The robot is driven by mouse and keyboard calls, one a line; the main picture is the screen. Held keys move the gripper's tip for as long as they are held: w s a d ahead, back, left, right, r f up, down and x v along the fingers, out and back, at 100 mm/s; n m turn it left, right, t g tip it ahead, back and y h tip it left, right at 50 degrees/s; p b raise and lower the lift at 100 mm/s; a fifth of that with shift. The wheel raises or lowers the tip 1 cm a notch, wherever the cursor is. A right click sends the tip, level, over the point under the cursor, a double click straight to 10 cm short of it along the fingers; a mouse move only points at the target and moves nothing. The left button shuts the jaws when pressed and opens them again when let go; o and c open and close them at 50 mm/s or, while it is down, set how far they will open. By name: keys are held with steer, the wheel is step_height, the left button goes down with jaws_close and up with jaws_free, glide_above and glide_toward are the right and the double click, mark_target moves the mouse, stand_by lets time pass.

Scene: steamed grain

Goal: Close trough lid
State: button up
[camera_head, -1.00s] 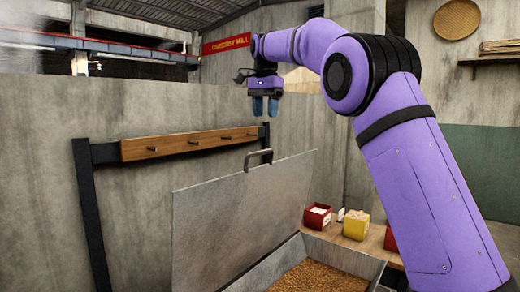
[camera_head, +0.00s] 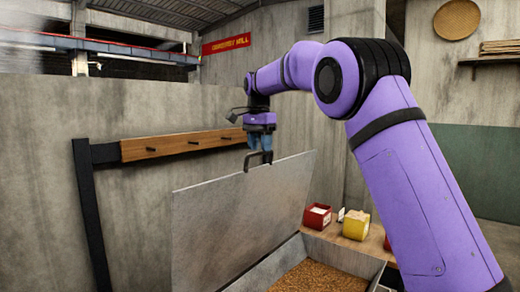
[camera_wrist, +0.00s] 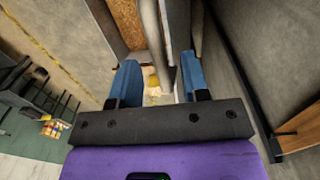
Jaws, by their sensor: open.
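The grey metal trough lid (camera_head: 235,210) stands raised, leaning up at the left of the trough (camera_head: 335,255), which is open and holds brown grain (camera_head: 315,277). A dark handle (camera_head: 250,160) sits on the lid's top edge. My gripper (camera_head: 262,145) is open, with its blue fingers pointing down at the handle, partly overlapping it in the head view. In the wrist view, the open fingers (camera_wrist: 160,82) have the lid's edge and a grey bar, probably the handle, showing between and beyond them. I cannot tell whether they touch it.
A wooden peg rail (camera_head: 180,144) on a black frame stands behind the lid, near the concrete wall. A red box (camera_head: 317,217) and a yellow box (camera_head: 356,226) stand on a wooden shelf behind the trough. Air above the grain is clear.

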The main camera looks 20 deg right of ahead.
steer(key=shift+f, duration=0.7)
jaws_close()
